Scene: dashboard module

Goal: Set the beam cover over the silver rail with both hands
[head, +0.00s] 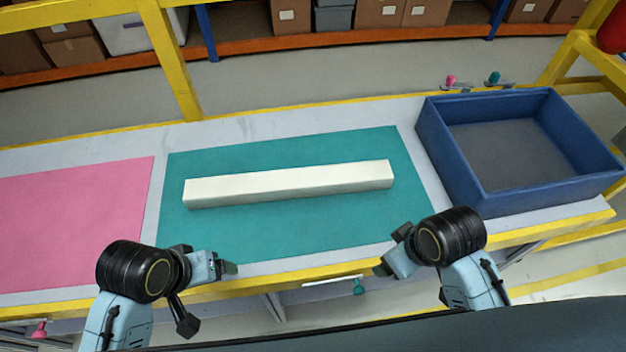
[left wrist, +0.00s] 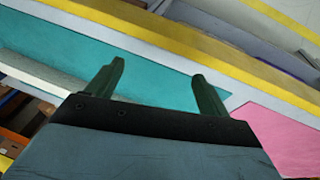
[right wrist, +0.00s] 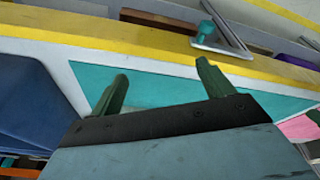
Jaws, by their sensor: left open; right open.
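A long cream-white beam (head: 290,182), which looks like the beam cover, lies lengthwise on the teal mat (head: 330,228) in the head view. No silver rail can be made out; whether one is under the beam is hidden. My left gripper (head: 230,268) is near the mat's front left edge, apart from the beam. Its open fingers, empty, show in the left wrist view (left wrist: 158,80). My right gripper (head: 382,269) is at the table's front edge, right of the mat's middle, apart from the beam. Its open, empty fingers show in the right wrist view (right wrist: 162,78).
A pink mat (head: 70,225) lies left of the teal one. A blue open bin (head: 468,160) stands at the right, apparently empty. A yellow upright (head: 172,60) rises behind the table. Shelves with boxes are farther back. The teal mat around the beam is clear.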

